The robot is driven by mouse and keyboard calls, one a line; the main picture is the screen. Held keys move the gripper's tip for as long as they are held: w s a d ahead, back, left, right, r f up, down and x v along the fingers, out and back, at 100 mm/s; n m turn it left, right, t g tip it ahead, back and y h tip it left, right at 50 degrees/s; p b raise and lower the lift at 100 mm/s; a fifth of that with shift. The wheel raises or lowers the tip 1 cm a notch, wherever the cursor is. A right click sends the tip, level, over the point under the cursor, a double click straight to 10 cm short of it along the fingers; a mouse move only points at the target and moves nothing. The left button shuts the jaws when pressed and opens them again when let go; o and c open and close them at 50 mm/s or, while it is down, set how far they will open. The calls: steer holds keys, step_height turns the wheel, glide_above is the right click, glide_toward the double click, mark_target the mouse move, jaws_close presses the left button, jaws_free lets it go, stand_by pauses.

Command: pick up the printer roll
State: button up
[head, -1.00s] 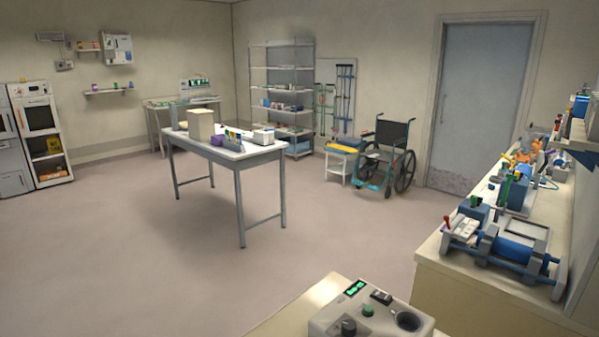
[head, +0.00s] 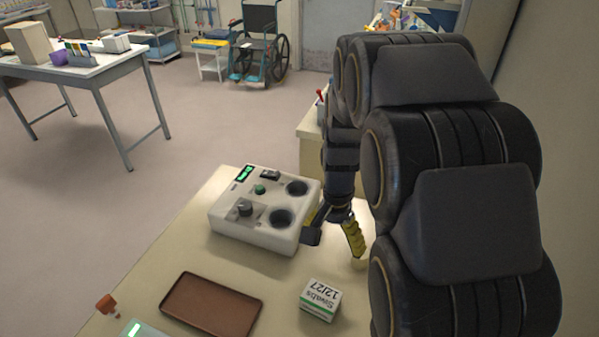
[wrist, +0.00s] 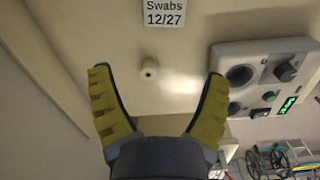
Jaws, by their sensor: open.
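The printer roll (wrist: 149,68), a small cream roll with a dark centre hole, is on the counter in the wrist view. It appears between my two yellow-padded fingers, nearer the left one, with clear space on both sides. My gripper (wrist: 159,74) is open and empty. In the head view my gripper (head: 333,240) hangs over the counter beside the white device. A cream bit of the roll (head: 359,263) seems to show just below the right finger; the rest is hidden.
A white device (head: 262,208) with two round wells stands close left of my gripper. A swabs box (head: 319,300) is in front, and a brown tray (head: 212,302) is left of it. An orange-capped item (head: 106,304) is farther left. A wall borders the counter on the right.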

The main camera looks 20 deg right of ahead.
mark_target(359, 258)
steer(key=w+d+f+m, duration=0.1)
steer(key=d+f+m, duration=0.1)
steer(key=d+f, duration=0.2)
steer(key=w+d+f+m, duration=0.1)
steer(key=d+f+m, duration=0.2)
steer(key=d+f, duration=0.1)
steer(key=w+d+f+m, duration=0.2)
steer(key=d+f, duration=0.2)
steer(key=shift+f+t, duration=0.4)
step_height(359, 258, down, 2)
steer(key=shift+d+f+m, duration=0.15)
steer(key=shift+f+m, duration=0.1)
steer(key=shift+m, duration=0.05)
steer(key=f, duration=0.5)
steer(key=shift+w+f, duration=0.35)
steer(key=c, duration=1.2)
